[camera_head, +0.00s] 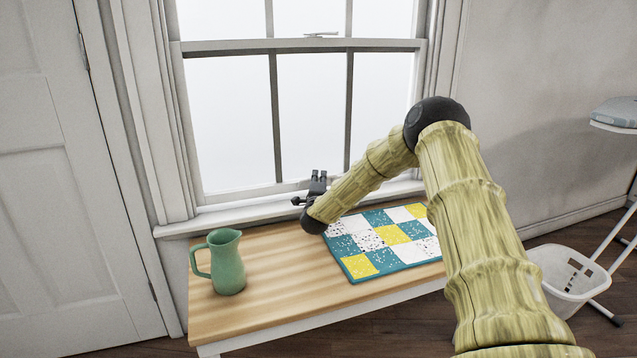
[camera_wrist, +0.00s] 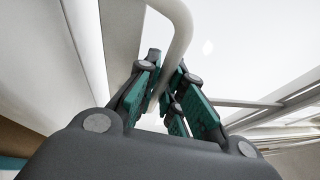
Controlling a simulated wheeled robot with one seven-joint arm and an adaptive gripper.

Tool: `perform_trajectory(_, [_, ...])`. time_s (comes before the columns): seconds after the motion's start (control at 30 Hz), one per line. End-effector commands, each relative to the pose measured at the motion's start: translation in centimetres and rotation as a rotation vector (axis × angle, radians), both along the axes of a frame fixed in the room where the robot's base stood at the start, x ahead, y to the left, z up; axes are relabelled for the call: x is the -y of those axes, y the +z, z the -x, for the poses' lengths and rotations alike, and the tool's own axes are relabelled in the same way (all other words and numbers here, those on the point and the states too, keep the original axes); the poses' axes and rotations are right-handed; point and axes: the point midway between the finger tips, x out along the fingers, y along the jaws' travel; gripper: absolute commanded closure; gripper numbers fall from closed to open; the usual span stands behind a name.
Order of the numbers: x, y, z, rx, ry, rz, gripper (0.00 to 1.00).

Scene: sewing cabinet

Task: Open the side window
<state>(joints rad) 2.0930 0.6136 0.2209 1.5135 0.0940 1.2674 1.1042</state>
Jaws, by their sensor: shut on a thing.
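The side window (camera_head: 310,45) is a white-framed sash window above a wooden table. Its lower sash sits down at the sill (camera_head: 235,212), with no clear gap visible beneath it. My gripper (camera_head: 317,183) is at the middle of the lower sash's bottom rail. In the wrist view my gripper (camera_wrist: 168,92) is shut on a white curved handle (camera_wrist: 182,35), which runs between its green-padded fingers. The head view does not show the handle clearly, as my gripper covers that spot. A small latch (camera_head: 321,35) lies on the meeting rail.
The wooden table (camera_head: 270,285) stands below the window. A green jug (camera_head: 228,265) is at its left, and a patchwork quilt piece (camera_head: 365,263) lies under my arm. A white basket (camera_head: 565,275) and an ironing board (camera_head: 615,112) are at the right. A door (camera_head: 40,180) is at the left.

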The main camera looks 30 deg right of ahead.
Motion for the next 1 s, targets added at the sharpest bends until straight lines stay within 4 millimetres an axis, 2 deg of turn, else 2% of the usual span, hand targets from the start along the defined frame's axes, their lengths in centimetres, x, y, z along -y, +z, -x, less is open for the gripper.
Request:
perform_trajectory(0.03, [0.2,3.5,-0.3,0.02,-0.003,0.004,1.0])
perform_trajectory(0.5, [0.2,16.5,-0.3,0.019,-0.002,0.003,1.0])
perform_trajectory(0.7, [0.2,20.3,-0.3,0.016,-0.003,0.003,1.0])
perform_trajectory(0.83, [0.2,21.7,-0.3,0.015,-0.002,0.003,1.0])
perform_trajectory(1.0, [0.1,22.6,-0.3,0.013,-0.001,0.003,1.0])
